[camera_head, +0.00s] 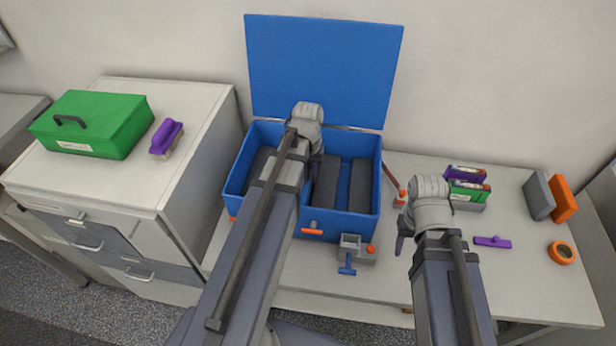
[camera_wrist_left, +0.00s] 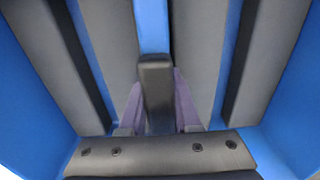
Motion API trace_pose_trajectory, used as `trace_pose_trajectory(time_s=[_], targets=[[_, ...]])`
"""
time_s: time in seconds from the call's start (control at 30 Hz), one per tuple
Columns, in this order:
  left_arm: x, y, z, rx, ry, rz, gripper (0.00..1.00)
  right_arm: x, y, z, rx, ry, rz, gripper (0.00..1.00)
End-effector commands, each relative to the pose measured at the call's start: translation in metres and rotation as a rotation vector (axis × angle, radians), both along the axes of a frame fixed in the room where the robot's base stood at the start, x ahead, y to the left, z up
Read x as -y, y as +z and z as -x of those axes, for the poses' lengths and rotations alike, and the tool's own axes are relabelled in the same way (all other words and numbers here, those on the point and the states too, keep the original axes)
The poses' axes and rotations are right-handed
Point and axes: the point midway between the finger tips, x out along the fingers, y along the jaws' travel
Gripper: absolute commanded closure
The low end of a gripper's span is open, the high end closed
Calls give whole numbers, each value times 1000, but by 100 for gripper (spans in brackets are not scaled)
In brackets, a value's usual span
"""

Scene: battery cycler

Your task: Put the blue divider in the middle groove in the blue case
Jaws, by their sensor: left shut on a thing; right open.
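The blue case (camera_head: 373,205) stands open on the bench with its lid (camera_head: 325,65) upright at the back. Long dark grey blocks (camera_head: 326,183) lie in it, and they also show in the left wrist view (camera_wrist_left: 105,35). My left gripper (camera_head: 316,168) is down inside the case, between blocks. In the left wrist view its jaws (camera_wrist_left: 157,105) are shut at a blue strip, which I take as the blue divider (camera_wrist_left: 153,28); its lower part is hidden. I cannot tell whether it sits in a groove. My right gripper (camera_head: 402,240) is open and empty right of the case.
A green box (camera_head: 95,125) and a purple-handled brush (camera_head: 166,138) stand on the left cabinet. On the bench are a small grey fixture (camera_head: 350,250), green and purple packs (camera_head: 468,188), a purple piece (camera_head: 492,242), orange tape (camera_head: 562,252) and upright grey and orange blocks (camera_head: 538,195).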

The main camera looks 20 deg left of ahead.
Motion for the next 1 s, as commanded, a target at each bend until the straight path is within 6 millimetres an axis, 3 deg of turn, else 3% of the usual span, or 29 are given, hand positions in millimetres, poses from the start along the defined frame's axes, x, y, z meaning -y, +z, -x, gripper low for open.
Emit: trace_pose_trajectory(time_s=[0.07, 0.1, 0.37, 0.77, 1.0], targets=[[0, -4, 0, 0, 0, 0, 100, 0, -4, 0, 0, 0, 0, 50], [0, -4, 0, 0, 0, 0, 68, 0, -4, 0, 0, 0, 0, 50], [0, -3, 0, 0, 0, 0, 39, 0, -3, 0, 0, 0, 0, 50], [0, 2, 0, 0, 0, 0, 39, 0, 2, 0, 0, 0, 0, 50], [0, 23, 0, 0, 0, 0, 39, 0, 23, 0, 0, 0, 0, 50]])
